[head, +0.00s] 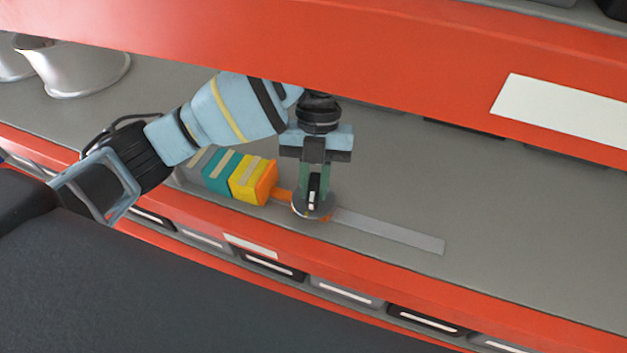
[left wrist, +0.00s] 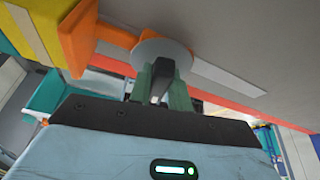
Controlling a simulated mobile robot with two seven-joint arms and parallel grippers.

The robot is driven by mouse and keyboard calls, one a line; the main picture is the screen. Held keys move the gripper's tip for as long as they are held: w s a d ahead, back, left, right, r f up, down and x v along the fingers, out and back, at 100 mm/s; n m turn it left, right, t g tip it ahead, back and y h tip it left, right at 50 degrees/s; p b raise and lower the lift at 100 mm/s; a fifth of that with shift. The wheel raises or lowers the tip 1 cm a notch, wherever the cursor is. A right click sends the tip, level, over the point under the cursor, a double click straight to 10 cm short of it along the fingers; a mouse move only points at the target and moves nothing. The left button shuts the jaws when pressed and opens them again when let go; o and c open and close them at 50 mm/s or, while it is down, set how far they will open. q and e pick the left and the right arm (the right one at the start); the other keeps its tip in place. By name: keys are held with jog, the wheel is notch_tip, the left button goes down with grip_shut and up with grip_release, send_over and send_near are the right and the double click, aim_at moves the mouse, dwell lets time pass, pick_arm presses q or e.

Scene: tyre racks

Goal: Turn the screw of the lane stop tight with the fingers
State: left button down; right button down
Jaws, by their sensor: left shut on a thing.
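The orange lane stop (head: 267,181) stands on the grey shelf against a yellow box, and its orange arm reaches to a grey disc (head: 303,210). In the left wrist view the lane stop (left wrist: 78,38) and the disc (left wrist: 150,48) show close up. The screw (head: 313,194), a dark upright piece with a white mark, rises above the disc. My left gripper (head: 314,192) points down over the disc, its green fingers shut on the screw. The fingers hide part of the screw, so I cannot tell how tight it sits. My right gripper is not in view.
A grey strip (head: 390,231) runs right from the disc along the shelf. The yellow box (head: 248,178) and teal box (head: 220,170) stand in a row left of the stop. A red beam (head: 400,60) crosses above. The shelf at right is clear.

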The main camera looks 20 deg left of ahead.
aim_at(315, 180)
pick_arm(q)
jog(key=shift+d+r+m+y, duration=0.15)
jog(key=shift+m+y, duration=0.35)
jog(key=shift+m, duration=0.6)
jog(key=c, duration=1.2)
grip_release()
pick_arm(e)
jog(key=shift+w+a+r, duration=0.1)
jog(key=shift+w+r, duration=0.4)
pick_arm(q)
jog(key=shift+w+r, duration=0.2)
jog(key=v, duration=0.4)
jog(key=shift+w+r+p, duration=0.1)
jog(key=shift+r+p, duration=0.1)
jog(key=shift+p, duration=0.1)
jog(key=w+b, duration=0.3)
jog(key=w, duration=0.9)
jog(key=shift+a, duration=0.2)
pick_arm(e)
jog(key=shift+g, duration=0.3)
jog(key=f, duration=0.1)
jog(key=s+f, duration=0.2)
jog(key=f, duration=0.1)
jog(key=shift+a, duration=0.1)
